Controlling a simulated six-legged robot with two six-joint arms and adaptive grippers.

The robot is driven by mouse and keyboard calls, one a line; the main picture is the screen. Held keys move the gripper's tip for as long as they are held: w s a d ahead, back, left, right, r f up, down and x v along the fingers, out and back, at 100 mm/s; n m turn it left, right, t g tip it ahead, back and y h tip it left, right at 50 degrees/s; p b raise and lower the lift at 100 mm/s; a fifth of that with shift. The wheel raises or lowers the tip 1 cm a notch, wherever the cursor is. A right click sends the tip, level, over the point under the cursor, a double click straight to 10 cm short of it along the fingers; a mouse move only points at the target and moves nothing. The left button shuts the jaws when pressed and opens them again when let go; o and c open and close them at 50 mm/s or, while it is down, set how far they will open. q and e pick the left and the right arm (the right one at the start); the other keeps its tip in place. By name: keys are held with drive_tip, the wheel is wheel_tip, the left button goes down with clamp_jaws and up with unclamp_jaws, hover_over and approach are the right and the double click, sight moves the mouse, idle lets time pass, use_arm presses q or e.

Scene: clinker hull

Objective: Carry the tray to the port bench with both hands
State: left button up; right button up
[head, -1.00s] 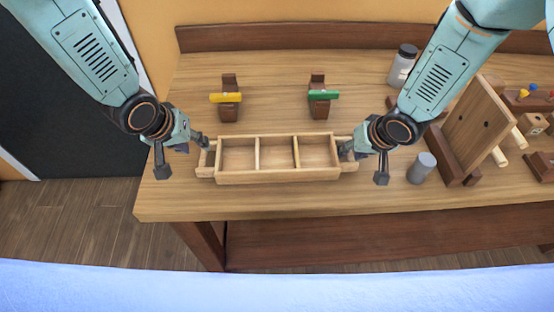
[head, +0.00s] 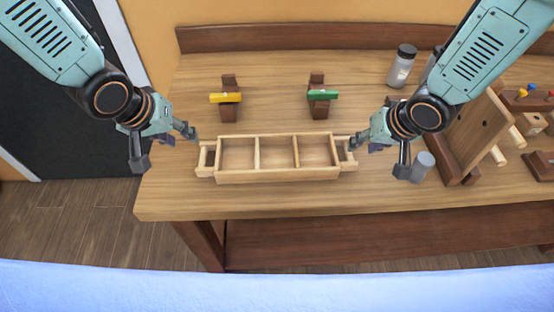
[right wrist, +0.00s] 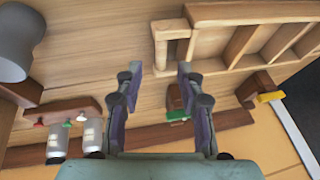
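The wooden tray (head: 277,177) has three empty compartments and a handle frame at each end. It sits level on the workbench (head: 270,205), near its front edge. My left gripper (head: 165,149) is open and empty, left of the tray's left handle and apart from it. My right gripper (head: 379,158) is open and empty, just right of the right handle. In the right wrist view, my right gripper's fingers (right wrist: 160,78) are spread, with the tray's handle (right wrist: 170,50) just beyond their tips. I cannot tell which bench is the port one.
Behind the tray stand brown holders with a yellow piece (head: 225,98) and a green piece (head: 322,94). A jar (head: 402,66) stands further back. Bench left of the tray is clear.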

drive_tip(key=shift+v, duration=2.7)
drive_tip(key=shift+w, duration=0.1)
